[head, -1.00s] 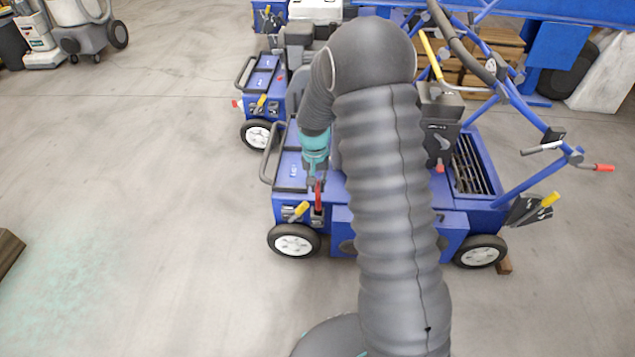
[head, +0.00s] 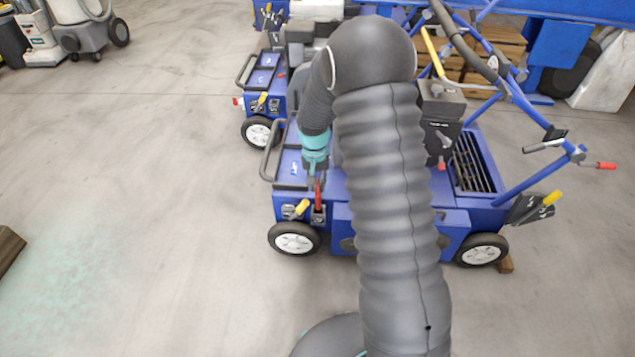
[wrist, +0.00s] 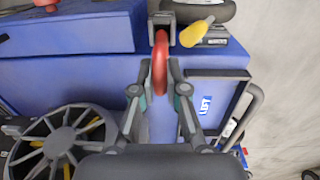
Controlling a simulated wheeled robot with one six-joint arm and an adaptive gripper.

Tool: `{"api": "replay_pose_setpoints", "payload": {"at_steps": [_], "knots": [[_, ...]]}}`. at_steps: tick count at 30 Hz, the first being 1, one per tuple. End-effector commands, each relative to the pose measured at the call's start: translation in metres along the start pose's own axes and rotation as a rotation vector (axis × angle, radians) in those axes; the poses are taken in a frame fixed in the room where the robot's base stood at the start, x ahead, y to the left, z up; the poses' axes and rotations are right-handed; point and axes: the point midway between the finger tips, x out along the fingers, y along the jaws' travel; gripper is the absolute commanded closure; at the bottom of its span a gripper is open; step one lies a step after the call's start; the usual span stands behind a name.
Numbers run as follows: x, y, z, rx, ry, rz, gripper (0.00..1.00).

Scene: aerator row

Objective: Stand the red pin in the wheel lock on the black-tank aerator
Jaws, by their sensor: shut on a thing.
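My gripper (wrist: 160,80) is shut on the red pin (wrist: 160,60), which appears as a curved red loop between the fingertips in the wrist view. In the head view my gripper (head: 316,176) points down over the near front corner of the blue black-tank aerator (head: 340,190), with the red pin (head: 318,192) below it. The wheel lock (head: 318,215) is a small metal bracket beside the front wheel, right at the pin's lower end; it also shows in the wrist view (wrist: 154,22). I cannot tell whether the pin's tip is inside it. The black tank (head: 440,90) shows beside my arm.
A yellow-handled lever (head: 301,207) sits just left of the lock; it also shows in the wrist view (wrist: 192,34). A grey handrail (head: 270,150) rises at the aerator's front. A second blue aerator (head: 262,80) with a white tank (head: 315,8) stands behind.

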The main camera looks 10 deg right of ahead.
Motion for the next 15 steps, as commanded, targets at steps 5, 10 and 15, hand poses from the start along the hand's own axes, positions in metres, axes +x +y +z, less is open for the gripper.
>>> {"api": "replay_pose_setpoints", "payload": {"at_steps": [5, 10, 15], "knots": [[0.005, 0.000, 0.000, 0.000, 0.000, 0.000, 1.00], [0.010, -0.001, 0.000, 0.000, 0.000, 0.000, 1.00], [0.014, -0.001, 0.000, 0.000, 0.000, 0.000, 1.00]]}}
